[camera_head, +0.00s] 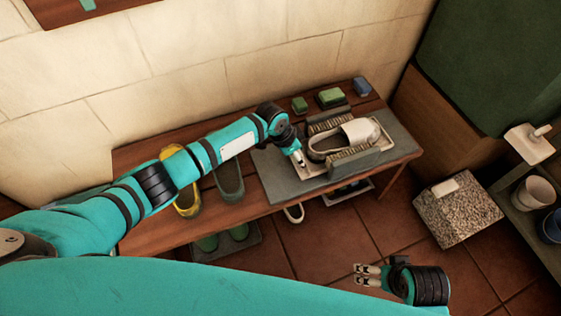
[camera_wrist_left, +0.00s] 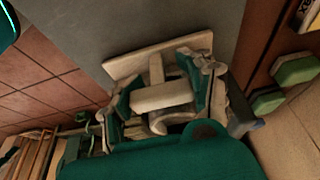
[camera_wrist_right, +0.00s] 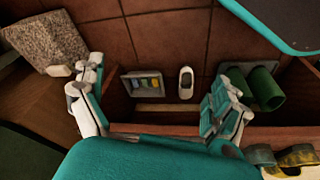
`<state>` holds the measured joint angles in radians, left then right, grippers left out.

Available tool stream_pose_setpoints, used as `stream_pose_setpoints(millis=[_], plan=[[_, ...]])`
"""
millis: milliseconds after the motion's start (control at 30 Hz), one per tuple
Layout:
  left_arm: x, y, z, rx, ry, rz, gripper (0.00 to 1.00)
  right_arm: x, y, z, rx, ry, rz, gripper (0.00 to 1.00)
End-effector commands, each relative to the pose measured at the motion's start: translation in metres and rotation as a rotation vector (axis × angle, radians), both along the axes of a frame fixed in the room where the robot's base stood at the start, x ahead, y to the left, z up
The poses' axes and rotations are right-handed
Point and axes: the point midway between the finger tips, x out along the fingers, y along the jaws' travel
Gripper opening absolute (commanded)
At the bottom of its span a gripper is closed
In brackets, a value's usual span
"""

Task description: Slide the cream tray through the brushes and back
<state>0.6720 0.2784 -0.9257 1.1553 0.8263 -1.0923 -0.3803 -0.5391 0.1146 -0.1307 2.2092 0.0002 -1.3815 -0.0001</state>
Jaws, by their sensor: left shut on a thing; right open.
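The cream tray (camera_head: 312,171) lies on a grey slab on the bench, with a pale slip-on shoe (camera_head: 357,133) on it. One brush (camera_head: 330,121) stands along its far side and another brush (camera_head: 352,161) along its near side, so the tray sits between them. My left gripper (camera_head: 299,158) is at the tray's left end. In the left wrist view my left gripper (camera_wrist_left: 166,84) is shut on the tray's cream handle (camera_wrist_left: 163,95). My right gripper (camera_head: 369,275) is open and empty, away from the tray over the floor; it also shows in the right wrist view (camera_wrist_right: 157,100).
The grey slab (camera_head: 277,176) has bare room left of the tray. Green blocks (camera_head: 330,97) and a blue block (camera_head: 362,86) sit behind it. A yellow shoe (camera_head: 187,204) and a grey-green shoe (camera_head: 229,181) stand left on the bench. A speckled block (camera_head: 458,213) is at right.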

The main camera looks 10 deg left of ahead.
Motion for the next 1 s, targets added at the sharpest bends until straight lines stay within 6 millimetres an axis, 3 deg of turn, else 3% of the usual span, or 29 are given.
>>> stream_pose_setpoints(millis=[33,300,900,933,1000], plan=[[0.011,-0.014,0.007,-0.016,-0.016,-0.002,0.0,-0.001,0.0,0.01,0.001,-0.01,-0.001,1.0],[0.03,-0.043,0.009,-0.02,-0.017,-0.001,0.0,-0.016,-0.003,0.063,0.001,-0.034,-0.003,1.0],[0.038,-0.054,0.013,-0.022,-0.017,0.001,0.0,-0.015,-0.003,0.056,0.001,-0.03,-0.003,1.0],[0.038,-0.054,0.013,-0.022,-0.017,0.001,0.33,-0.015,-0.003,0.056,0.001,-0.03,-0.003,1.0],[0.038,-0.054,0.013,-0.023,-0.018,0.0,0.42,-0.015,-0.003,0.056,0.001,-0.03,-0.003,1.0]])
